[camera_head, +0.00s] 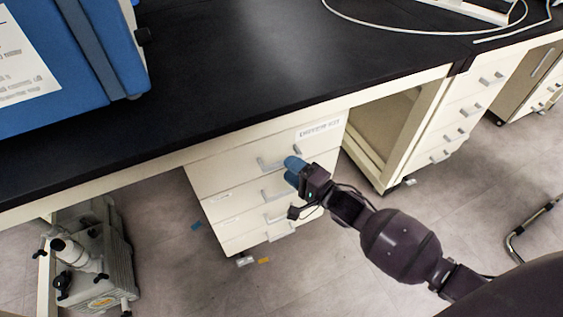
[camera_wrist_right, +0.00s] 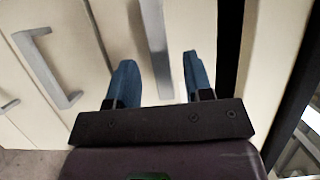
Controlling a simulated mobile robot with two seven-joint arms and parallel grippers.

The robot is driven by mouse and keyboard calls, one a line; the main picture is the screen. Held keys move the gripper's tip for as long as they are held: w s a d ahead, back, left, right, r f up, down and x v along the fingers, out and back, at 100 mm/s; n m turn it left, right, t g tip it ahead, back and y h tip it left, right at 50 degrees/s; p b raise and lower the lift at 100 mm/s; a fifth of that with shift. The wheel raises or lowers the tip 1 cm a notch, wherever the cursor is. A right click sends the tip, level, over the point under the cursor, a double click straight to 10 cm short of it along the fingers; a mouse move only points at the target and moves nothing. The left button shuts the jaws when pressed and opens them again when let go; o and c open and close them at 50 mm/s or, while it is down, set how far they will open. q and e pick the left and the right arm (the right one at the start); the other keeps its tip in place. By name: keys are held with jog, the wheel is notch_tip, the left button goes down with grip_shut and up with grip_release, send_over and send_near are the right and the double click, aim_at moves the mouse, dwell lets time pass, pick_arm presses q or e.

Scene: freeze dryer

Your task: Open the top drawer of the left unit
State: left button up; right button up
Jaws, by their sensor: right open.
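The left unit (camera_head: 215,177) is a cream drawer stack under the black bench. Its top drawer (camera_head: 232,160) looks shut and has a grey bar handle (camera_head: 270,165), partly hidden by my gripper in the head view. My right gripper (camera_head: 293,169) has blue fingertips and is open in front of this drawer at its handle. In the right wrist view the gripper (camera_wrist_right: 160,75) has the handle bar (camera_wrist_right: 154,40) showing between its two fingers. I cannot tell whether they touch it. My left gripper is not in view.
The black benchtop (camera_head: 240,90) overhangs the drawers. A blue machine (camera_head: 65,60) stands on it at the left. A pump (camera_head: 92,262) is on the floor at the lower left. Another drawer unit (camera_head: 462,115) stands at the right, beyond an open knee space.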

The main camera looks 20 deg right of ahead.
jog(key=shift+b+x, duration=0.3)
jog(key=shift+x, duration=1.45)
grip_shut()
